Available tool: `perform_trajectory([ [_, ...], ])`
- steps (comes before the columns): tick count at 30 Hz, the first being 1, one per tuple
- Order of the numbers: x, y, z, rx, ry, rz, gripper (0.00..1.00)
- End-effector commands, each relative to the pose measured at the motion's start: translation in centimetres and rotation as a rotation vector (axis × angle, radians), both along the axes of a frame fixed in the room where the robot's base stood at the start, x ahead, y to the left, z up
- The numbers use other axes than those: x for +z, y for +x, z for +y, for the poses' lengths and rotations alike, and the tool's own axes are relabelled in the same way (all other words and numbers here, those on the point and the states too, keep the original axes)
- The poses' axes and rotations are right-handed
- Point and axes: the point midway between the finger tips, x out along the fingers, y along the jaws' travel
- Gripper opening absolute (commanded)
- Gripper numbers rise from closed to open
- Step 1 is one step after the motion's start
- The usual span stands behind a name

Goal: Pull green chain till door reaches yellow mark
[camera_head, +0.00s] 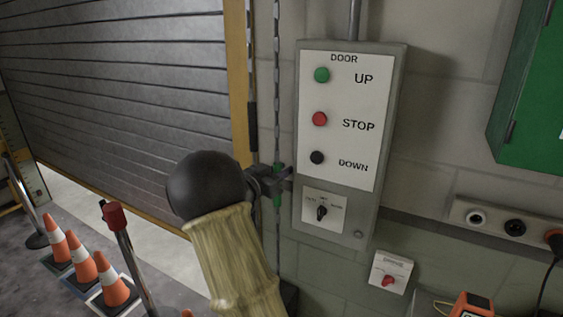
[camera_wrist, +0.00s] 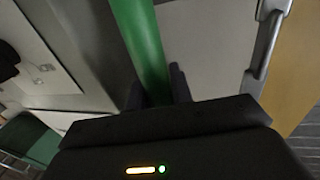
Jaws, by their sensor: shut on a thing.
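The green chain (camera_head: 278,201) hangs beside the door post; only short green parts show around my gripper (camera_head: 272,181), with grey links above. My gripper is shut on the green part. In the wrist view the green length (camera_wrist: 145,45) runs between the two fingers (camera_wrist: 157,93). The grey slatted roller door (camera_head: 120,90) is at the left, with a bright gap under its lower edge. A yellow post (camera_head: 238,85) edges the door on the right. I cannot make out a separate yellow mark; my arm hides part of the door's lower right corner.
A door control box (camera_head: 338,130) with green, red and black buttons is close right of the chain. A second chain strand (camera_head: 252,70) hangs to the left. Traffic cones (camera_head: 112,280) and a red-topped post (camera_head: 122,240) stand at lower left. A green cabinet (camera_head: 535,100) is at right.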

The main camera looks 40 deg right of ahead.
Motion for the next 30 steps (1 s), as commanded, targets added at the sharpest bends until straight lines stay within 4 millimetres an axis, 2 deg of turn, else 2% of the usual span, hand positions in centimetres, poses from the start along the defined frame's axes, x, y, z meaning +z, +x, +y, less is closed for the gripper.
perform_trajectory([
  [1,-2.2,0.0,0.0,0.001,0.004,0.006,0.0],
  [7,-5.1,0.0,0.1,0.001,0.004,0.005,0.0],
  [12,-6.0,0.0,0.1,0.001,0.004,0.005,0.0],
  [22,-6.0,0.0,0.1,0.001,0.006,0.005,0.0],
  [23,-6.0,0.0,0.1,0.001,0.006,0.005,0.24],
  [26,-6.0,0.0,0.1,0.001,0.005,0.005,0.44],
  [30,-5.9,0.0,0.1,0.001,0.003,0.004,0.44],
])
